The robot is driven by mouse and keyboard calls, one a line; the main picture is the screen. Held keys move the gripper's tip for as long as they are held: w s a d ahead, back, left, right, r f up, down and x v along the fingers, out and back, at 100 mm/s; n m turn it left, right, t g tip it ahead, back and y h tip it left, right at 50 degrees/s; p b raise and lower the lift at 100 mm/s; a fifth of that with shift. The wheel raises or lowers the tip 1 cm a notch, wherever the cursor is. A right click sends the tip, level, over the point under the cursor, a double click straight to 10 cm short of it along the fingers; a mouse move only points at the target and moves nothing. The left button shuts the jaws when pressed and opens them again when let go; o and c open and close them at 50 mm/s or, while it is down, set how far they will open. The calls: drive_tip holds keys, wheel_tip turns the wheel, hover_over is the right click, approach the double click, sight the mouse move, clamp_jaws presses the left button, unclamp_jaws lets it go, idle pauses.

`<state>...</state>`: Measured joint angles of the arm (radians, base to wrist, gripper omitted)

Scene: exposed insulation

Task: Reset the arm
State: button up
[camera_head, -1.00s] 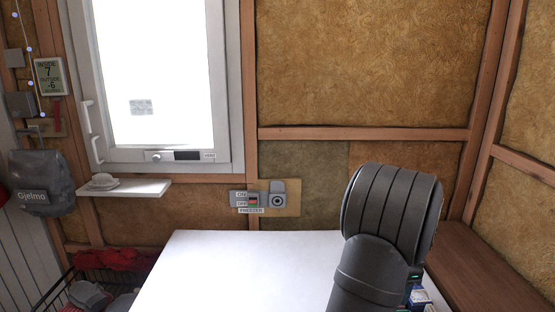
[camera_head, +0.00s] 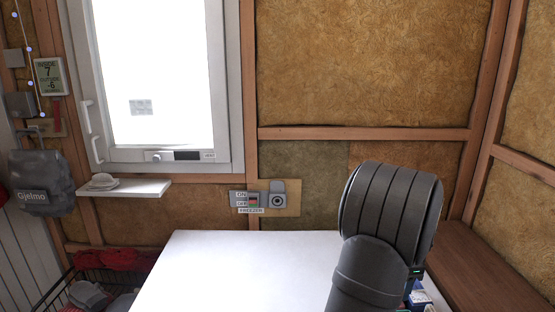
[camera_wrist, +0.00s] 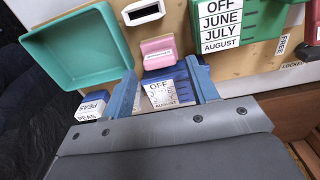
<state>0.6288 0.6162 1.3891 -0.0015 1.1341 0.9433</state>
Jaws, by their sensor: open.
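My gripper (camera_wrist: 160,66) shows in the wrist view as two blue fingers set apart on a dark grey body. It is open. A small blue-and-white block (camera_wrist: 162,92) with a month label lies in view between the fingers, and I cannot tell whether they touch it. In the head view my dark grey arm stands at the right, over the white surface, and the gripper itself is not seen there.
The wrist view shows a teal tray (camera_wrist: 78,47), a white block marked PEAS (camera_wrist: 92,106), a pink labelled block (camera_wrist: 157,53) and a green month board (camera_wrist: 240,22). In the head view, a white tabletop (camera_head: 235,270) looks clear left of my arm; a freezer switch (camera_head: 253,201) is on the wall.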

wheel_tip(320, 180, up, 7)
wheel_tip(320, 180, down, 12)
drive_tip(key=shift+f, duration=0.1)
wheel_tip(320, 180, up, 4)
drive_tip(key=shift+r, duration=0.25)
drive_tip(key=s+d+r, duration=0.5)
drive_tip(key=s+r, duration=0.2)
drive_tip(key=s, duration=0.4)
drive_tip(key=w+a+f+n, duration=0.3)
drive_tip(key=w+a+n, duration=0.1)
drive_tip(key=a, duration=0.5)
drive_tip(key=w+a+f+n, duration=0.3)
drive_tip(key=w+a+n, duration=0.2)
drive_tip(key=a, duration=0.4)
drive_tip(key=w+a+f+n, duration=0.3)
drive_tip(key=w+a, duration=0.3)
drive_tip(key=a, duration=0.4)
drive_tip(key=shift+w+a+f+n, duration=0.1)
drive_tip(key=shift+w+f+n, duration=0.25)
drive_tip(key=shift+n, duration=0.45)
drive_tip(key=a+f+n, duration=0.1)
drive_tip(key=a, duration=0.2)
drive_tip(key=a+f+n, duration=0.1)
drive_tip(key=a+n, duration=0.1)
drive_tip(key=a, duration=0.2)
drive_tip(key=a+n, duration=0.1)
drive_tip(key=a, duration=0.2)
drive_tip(key=shift+w+a+f, duration=0.15)
drive_tip(key=shift+w+f, duration=0.1)
drive_tip(key=shift+f, duration=0.15)
